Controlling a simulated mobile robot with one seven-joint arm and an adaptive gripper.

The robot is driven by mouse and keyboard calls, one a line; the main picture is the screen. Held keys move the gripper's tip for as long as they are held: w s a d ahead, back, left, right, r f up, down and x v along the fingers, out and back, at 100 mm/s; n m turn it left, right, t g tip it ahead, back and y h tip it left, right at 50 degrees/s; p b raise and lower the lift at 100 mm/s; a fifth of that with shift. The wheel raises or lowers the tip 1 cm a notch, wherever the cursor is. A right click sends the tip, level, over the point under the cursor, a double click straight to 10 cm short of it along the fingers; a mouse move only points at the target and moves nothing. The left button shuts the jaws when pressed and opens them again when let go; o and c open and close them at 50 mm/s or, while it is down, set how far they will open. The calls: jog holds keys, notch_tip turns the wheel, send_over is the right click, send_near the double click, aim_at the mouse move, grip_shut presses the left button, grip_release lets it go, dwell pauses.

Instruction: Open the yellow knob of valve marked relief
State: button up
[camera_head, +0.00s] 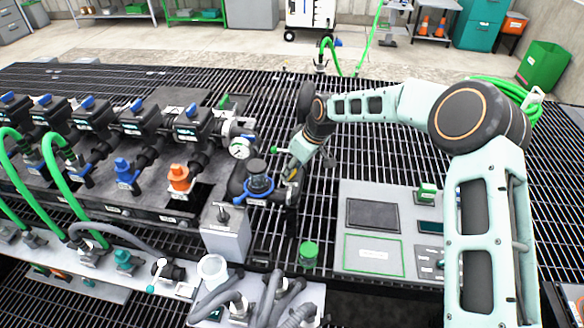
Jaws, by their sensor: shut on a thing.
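My gripper (292,172) is at the right end of the manifold, beside a dark valve body with a blue ring (258,190). Its fingers are shut on a small part there, which seems to be the yellow knob; only a trace of yellow shows between the fingers and the fitting. The gripper and wrist hide most of the knob, and its turned position cannot be told. The relief marking is too small to read.
A row of dark valves with blue handles and an orange knob (179,177) runs to the left. A grey box (225,232) and green-capped jar (308,254) stand in front. A pale panel (350,205) lies to the right. Open black grating lies behind.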

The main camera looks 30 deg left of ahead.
jog(key=n+g, duration=0.2)
jog(key=n, duration=0.3)
jog(key=shift+w+b, duration=0.15)
jog(key=shift+b, duration=0.15)
jog(key=shift+n, duration=0.4)
jog(key=o, duration=1.2)
jog(key=shift+c, duration=0.2)
jog(key=v, duration=1.2)
jog(key=shift+w+a, duration=0.15)
